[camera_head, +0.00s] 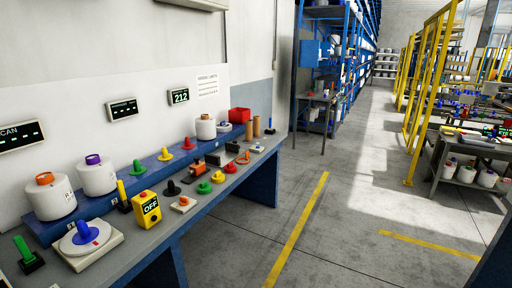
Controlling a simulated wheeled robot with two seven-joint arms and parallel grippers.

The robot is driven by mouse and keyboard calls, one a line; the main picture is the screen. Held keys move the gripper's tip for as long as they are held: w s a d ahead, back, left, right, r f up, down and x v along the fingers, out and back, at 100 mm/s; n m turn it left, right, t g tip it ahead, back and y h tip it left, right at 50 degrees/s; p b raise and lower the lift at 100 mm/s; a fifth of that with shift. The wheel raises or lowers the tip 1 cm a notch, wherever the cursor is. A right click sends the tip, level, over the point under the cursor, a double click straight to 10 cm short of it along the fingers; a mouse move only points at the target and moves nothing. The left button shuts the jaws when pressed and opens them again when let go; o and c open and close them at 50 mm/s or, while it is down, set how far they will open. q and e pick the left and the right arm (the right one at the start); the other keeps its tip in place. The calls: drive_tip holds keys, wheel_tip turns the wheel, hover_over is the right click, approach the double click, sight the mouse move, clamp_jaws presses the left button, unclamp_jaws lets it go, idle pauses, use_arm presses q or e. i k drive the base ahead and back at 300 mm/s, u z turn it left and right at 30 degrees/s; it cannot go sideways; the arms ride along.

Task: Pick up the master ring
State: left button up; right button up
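No ring in the head view is marked clearly enough for me to say which is the master ring. An orange ring-like piece (45,178) sits on top of a white bobbin (53,200) at the left of the bench. A purple one (93,159) sits on the bobbin (98,178) beside it. A small orange piece (183,201) rests on a pale block farther right. Small coloured cone-shaped pieces, including a green one (204,187) and a red one (187,143), stand along the bench. Neither of my grippers shows in this view.
The long grey bench (150,232) runs along the left wall. A yellow box marked OFF (147,211) and a blue spindle on a white disc (85,235) stand near its front. A red bin (240,115) is at its far end. The grey floor (345,220) to the right is clear.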

sight(223, 125)
drive_tip(key=z, duration=0.45)
drive_tip(key=i, duration=2.35)
drive_tip(key=z, duration=0.2)
